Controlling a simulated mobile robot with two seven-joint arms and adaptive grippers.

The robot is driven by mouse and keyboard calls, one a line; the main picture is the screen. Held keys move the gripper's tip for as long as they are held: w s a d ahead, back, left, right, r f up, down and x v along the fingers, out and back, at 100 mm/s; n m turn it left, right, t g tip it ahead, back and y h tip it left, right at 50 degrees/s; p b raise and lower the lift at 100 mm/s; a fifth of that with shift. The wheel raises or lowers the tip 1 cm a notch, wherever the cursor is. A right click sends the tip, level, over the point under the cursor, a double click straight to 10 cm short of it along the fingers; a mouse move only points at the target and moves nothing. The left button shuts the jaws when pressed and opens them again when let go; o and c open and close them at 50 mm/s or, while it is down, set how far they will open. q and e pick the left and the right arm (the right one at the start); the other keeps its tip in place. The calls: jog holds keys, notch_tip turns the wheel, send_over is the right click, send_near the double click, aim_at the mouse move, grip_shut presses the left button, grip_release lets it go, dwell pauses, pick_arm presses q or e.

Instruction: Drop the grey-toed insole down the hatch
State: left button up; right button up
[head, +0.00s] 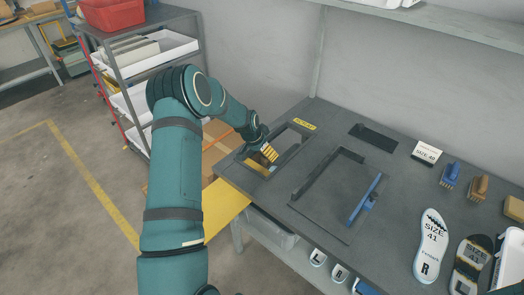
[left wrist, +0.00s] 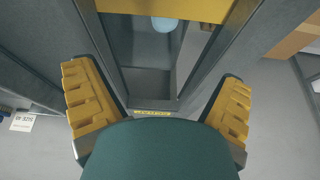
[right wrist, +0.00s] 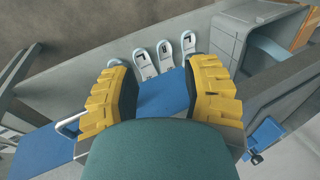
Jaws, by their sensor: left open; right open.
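The hatch (head: 290,137) is a framed rectangular opening at the table's left end, with a yellow label beside it. My left gripper (head: 268,153) is at the hatch, open and empty. The left wrist view shows the hatch's inner walls (left wrist: 150,85) between its fingers. A pale blue rounded thing (left wrist: 163,23) shows down there, partly hidden; I cannot tell what it is. An insole with dark ends (head: 469,264) lies at the table's right; I cannot tell whether its toe is grey. My right gripper (right wrist: 160,70) is open and empty above a blue surface.
A white size 41 insole (head: 431,246) lies beside the dark-ended one. A raised frame (head: 325,175), blue bar (head: 364,200), size card (head: 427,152) and brushes (head: 450,175) stand on the table. A grey bin (head: 270,229) sits below. Several white insoles (right wrist: 165,55) show in the right wrist view.

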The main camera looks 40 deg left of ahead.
pick_arm(q)
jog(key=v, duration=1.2)
dwell(0.8)
